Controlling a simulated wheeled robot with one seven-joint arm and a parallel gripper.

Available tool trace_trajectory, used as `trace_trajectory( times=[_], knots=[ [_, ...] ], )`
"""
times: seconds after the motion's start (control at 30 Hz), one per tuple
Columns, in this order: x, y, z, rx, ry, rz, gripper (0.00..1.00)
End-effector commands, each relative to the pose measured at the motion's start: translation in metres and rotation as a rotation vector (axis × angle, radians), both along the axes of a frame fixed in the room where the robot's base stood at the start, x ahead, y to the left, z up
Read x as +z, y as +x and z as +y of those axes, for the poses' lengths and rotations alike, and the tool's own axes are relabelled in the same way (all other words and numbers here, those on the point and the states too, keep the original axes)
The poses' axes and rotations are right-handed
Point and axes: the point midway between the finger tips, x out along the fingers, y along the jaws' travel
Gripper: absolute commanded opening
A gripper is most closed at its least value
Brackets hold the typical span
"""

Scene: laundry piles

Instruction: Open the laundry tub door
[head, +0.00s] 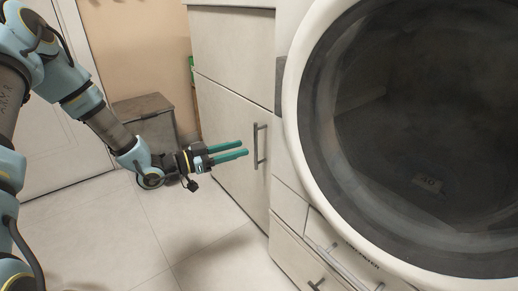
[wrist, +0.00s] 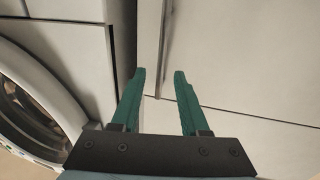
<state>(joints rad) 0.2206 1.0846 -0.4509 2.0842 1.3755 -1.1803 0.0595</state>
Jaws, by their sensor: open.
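The pale cabinet door (head: 226,110) left of the washing machine is closed. It carries a vertical grey bar handle (head: 256,147) near its right edge. My gripper (head: 244,148) has teal fingers, which are apart and empty and point right at the handle's mid-height. The fingertips are close to the handle; whether they touch it I cannot tell. In the wrist view, the handle (wrist: 162,45) runs up from between the fingertips of my gripper (wrist: 160,72), with the door panel (wrist: 240,140) behind.
A washing machine with a large round dark glass door (head: 400,120) stands on the right. Drawers with bar handles (head: 316,284) are at the bottom. A grey bin (head: 150,120) stands behind my arm, near a white room door (head: 60,140). The tiled floor (head: 130,235) in front is clear.

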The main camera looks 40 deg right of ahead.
Motion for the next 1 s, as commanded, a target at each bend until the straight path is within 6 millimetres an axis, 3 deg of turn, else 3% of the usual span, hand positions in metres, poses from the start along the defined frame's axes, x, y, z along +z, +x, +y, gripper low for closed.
trace_trajectory(
  times=[0.3,0.5,0.77,1.0],
  knots=[
    [-0.002,-0.014,-0.051,-0.001,0.001,0.000,0.45],
    [0.000,-0.016,-0.063,0.001,0.000,0.000,0.45],
    [0.000,-0.017,-0.064,0.001,0.001,0.001,0.45],
    [0.000,-0.017,-0.064,0.001,0.001,0.001,0.19]
  ],
)
